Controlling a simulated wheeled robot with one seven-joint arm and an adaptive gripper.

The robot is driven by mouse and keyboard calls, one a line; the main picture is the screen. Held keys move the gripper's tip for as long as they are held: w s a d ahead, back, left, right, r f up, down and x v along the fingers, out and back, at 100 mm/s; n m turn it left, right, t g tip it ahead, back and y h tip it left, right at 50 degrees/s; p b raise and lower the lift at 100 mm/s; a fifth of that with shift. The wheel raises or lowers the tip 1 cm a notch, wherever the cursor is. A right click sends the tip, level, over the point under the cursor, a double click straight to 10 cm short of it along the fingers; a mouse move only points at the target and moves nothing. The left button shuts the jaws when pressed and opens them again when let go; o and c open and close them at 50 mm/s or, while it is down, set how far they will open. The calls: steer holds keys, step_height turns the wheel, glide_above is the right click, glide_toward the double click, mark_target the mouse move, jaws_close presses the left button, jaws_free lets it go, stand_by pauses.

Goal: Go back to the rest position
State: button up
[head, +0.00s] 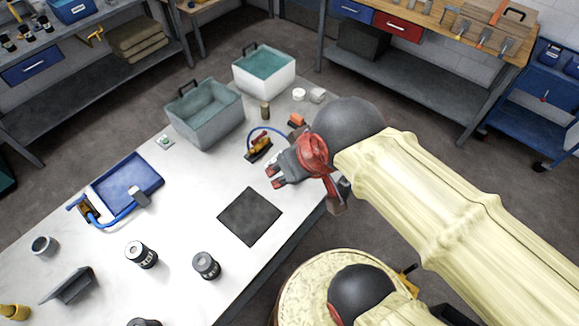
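My gripper (274,177) hangs above the white table (203,209), near its right edge, at the end of my cream-sleeved arm. Its dark fingers have red tips, which show a gap between them. I see nothing held between them. A dark square mat (250,216) lies on the table below and to the left of the gripper. A small orange-and-black tool (258,149) with a blue cable stands just behind the gripper. Part of the table's right edge is hidden behind the gripper and wrist.
A grey bin (206,122) and a white bin (264,75) stand at the back. A blue tray (128,184) lies at left. Dark cylinders (141,254) (206,265) stand in front. A workbench (440,30) is behind. The table around the mat is clear.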

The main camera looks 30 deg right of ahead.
steer(key=shift+w, duration=0.1)
step_height(320, 180, down, 12)
steer(key=b, duration=1.2)
steer(key=shift+f, duration=0.25)
